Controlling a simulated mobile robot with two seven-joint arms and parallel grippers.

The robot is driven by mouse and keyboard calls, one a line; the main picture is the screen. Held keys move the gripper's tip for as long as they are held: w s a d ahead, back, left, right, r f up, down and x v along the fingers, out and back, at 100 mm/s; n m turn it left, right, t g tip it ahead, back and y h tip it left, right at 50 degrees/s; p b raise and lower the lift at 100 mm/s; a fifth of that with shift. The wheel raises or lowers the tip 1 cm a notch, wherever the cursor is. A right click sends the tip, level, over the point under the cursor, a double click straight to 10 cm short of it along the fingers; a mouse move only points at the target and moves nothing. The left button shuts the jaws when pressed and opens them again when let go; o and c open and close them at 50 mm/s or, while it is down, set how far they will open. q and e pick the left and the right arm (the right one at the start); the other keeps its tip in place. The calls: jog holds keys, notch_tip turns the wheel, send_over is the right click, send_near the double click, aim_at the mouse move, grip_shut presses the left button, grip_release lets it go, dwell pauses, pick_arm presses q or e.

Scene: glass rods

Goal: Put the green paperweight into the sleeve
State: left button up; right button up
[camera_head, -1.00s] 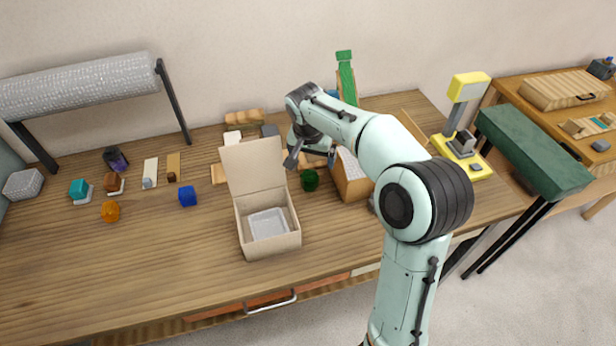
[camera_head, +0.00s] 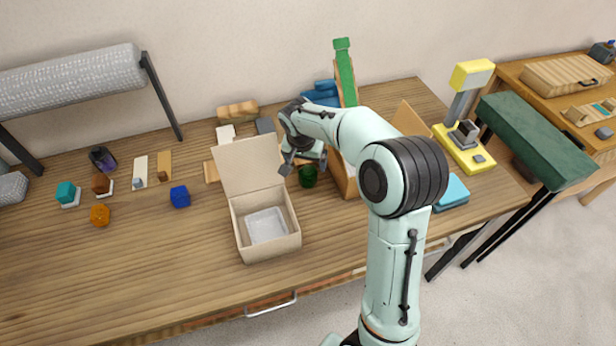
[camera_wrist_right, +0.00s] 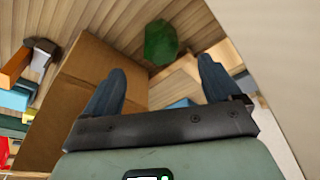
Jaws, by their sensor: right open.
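The green paperweight (camera_head: 307,176) stands on the table, just right of the open white-lined box. It also shows in the right wrist view (camera_wrist_right: 161,43), beyond and between the spread fingertips. My right gripper (camera_head: 304,164) is open and empty, close above the paperweight and partly covering it in the head view. Its two dark fingers show apart in the right wrist view (camera_wrist_right: 160,68); I cannot tell whether they touch the paperweight. I cannot identify the sleeve with certainty. My left gripper is out of view.
The open box (camera_head: 270,250) has a raised lid and a pale tray (camera_head: 266,225) inside. A brown cardboard holder (camera_head: 345,182) stands close right of the gripper, partly behind my arm. Several small coloured pieces sit at the left. The table's front left is clear.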

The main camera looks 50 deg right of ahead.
aim_at(308, 171)
jog(key=shift+w+d+f, duration=0.1)
jog(key=shift+d+f, duration=0.05)
jog(key=shift+f, duration=0.3)
jog(key=x, duration=0.6)
jog(key=shift+w+d+f, duration=0.1)
jog(key=shift+f, duration=0.15)
jog(key=shift+r, duration=0.1)
jog(key=c, duration=1.5)
